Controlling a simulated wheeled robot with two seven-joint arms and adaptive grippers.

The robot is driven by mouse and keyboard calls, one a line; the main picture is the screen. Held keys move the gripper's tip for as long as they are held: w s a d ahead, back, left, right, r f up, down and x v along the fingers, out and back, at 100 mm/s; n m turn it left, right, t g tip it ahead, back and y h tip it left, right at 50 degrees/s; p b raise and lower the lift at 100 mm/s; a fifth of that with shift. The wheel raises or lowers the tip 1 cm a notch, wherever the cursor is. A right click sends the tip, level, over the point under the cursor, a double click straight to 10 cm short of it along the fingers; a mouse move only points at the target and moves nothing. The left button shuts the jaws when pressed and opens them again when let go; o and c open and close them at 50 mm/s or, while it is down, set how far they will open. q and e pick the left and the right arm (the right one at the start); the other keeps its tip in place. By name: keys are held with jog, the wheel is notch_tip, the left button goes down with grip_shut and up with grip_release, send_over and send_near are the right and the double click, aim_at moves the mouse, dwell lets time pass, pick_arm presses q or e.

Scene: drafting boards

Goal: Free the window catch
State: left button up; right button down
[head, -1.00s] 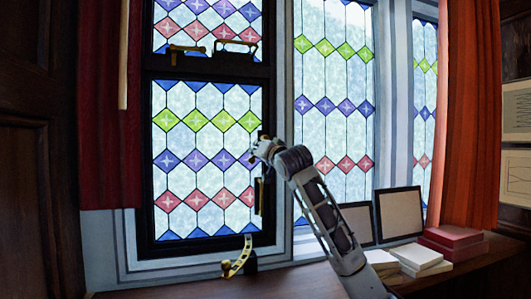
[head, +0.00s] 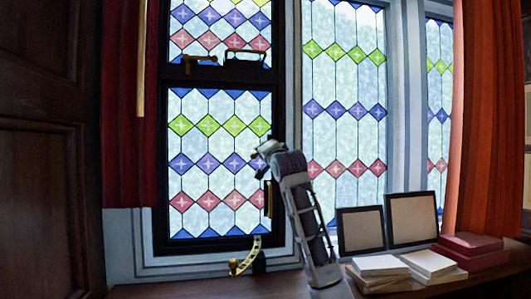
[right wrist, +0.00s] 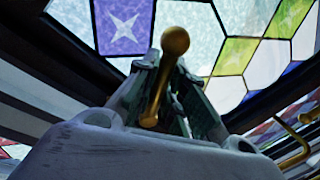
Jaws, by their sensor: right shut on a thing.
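The tall leaded window sash (head: 162,190) has a black frame and coloured diamond panes. A brass lever with a ball end (right wrist: 175,42), seemingly the catch handle, stands between the fingers of my right gripper (right wrist: 165,95) in the right wrist view. The fingers are shut on it. In the head view my right gripper (head: 262,152) is at the sash's right edge, and the lever is mostly hidden there. A dark and brass upright fitting (head: 268,198) is on the frame just below. My left gripper is not in view.
A curved brass stay (head: 245,262) is at the sill below the sash. Brass fittings (head: 245,57) are on the upper rail. Two dark frames (head: 411,220), white books (head: 378,266) and red boxes (head: 470,250) stand on the right. Red curtains hang both sides.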

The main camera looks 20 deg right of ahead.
jog(key=shift+w+a+r+m+h, duration=0.1)
jog(key=shift+a+r+m+h, duration=0.15)
jog(key=shift+m, duration=0.8)
jog(key=shift+w+a+r+m+h, duration=0.15)
jog(key=shift+r+m+h, duration=0.15)
jog(key=shift+m, duration=0.75)
jog(key=shift+s+r+m+h+p, duration=0.1)
jog(key=shift+r+m+h+p, duration=0.2)
jog(key=shift+m, duration=0.5)
jog(key=shift+r+m+h+p, duration=0.2)
jog(key=shift+r+m+h, duration=0.05)
jog(key=shift+m, duration=0.55)
jog(key=c, duration=1.7)
grip_release()
jog(key=shift+r, duration=0.1)
jog(key=shift+c, duration=0.2)
jog(key=shift+s, duration=0.15)
jog(key=v, duration=1.1)
jog(key=shift+s, duration=0.4)
jog(key=shift+f, duration=0.25)
